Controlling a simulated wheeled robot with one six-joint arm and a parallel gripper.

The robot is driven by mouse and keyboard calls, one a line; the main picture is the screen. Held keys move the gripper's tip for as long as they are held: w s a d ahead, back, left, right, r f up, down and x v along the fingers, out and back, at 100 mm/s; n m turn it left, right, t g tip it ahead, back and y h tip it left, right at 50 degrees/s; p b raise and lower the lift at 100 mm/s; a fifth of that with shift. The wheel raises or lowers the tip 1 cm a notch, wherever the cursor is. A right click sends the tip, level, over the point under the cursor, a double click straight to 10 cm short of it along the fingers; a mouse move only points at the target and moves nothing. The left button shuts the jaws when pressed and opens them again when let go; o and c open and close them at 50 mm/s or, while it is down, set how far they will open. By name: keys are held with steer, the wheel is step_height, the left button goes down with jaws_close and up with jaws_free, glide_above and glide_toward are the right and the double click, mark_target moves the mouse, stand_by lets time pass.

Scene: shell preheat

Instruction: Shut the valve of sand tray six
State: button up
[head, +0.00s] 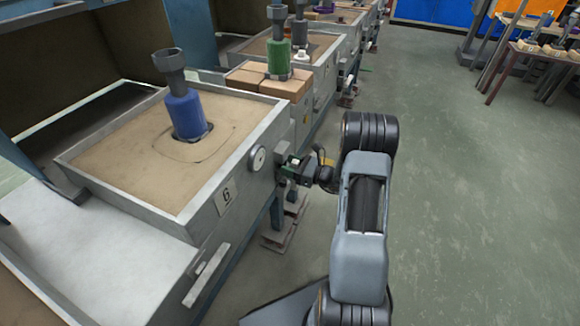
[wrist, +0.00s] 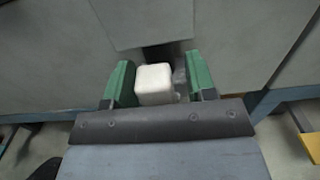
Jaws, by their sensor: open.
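Sand tray six (head: 247,192) is a grey metal box of sand with a "6" label (head: 226,195) and a round dial (head: 258,158) on its front wall. My gripper (head: 288,168) is at that wall, right of the dial. In the wrist view, its green fingers (wrist: 161,80) are open. A white rounded block (wrist: 154,85), apparently the valve's handle, is between them, close to the left finger and apart from the right one. The valve body is mostly hidden behind my gripper in the head view, so its setting cannot be read.
A blue cylinder with a dark top (head: 186,110) stands in the tray's sand. Brown blocks and a green cylinder (head: 278,57) are behind it, with more trays in a row beyond. A blue leg (head: 278,214) is under the tray.

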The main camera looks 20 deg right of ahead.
jaws_close()
stand_by(0.4)
